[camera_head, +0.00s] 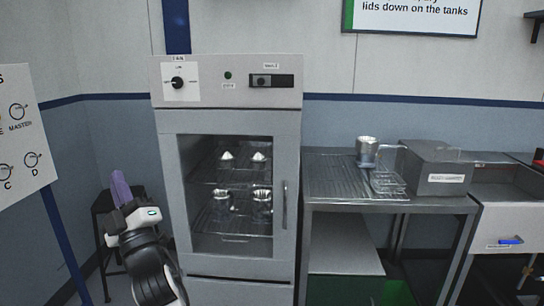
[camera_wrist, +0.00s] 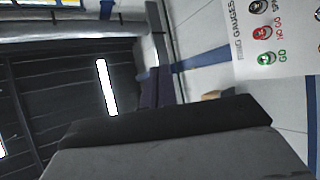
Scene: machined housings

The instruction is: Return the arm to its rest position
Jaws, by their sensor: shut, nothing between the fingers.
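My arm rises from the bottom left of the head view, in front of a dark stool and left of the oven-like cabinet. My gripper (camera_head: 120,181) has purple fingers that point upward, close together and with nothing held. In the wrist view, the gripper (camera_wrist: 154,80) shows as a dark body across the bottom with purplish fingers beyond it. The fingers touch nothing that I can see.
The cabinet (camera_head: 236,263) has a shut glass door with metal parts on its racks. A steel table (camera_head: 325,183) right of it bears a metal cup (camera_head: 367,152) and a grey box (camera_head: 436,170). A sign board (camera_head: 22,135) stands at the left. A dark stool (camera_head: 103,206) is behind my arm.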

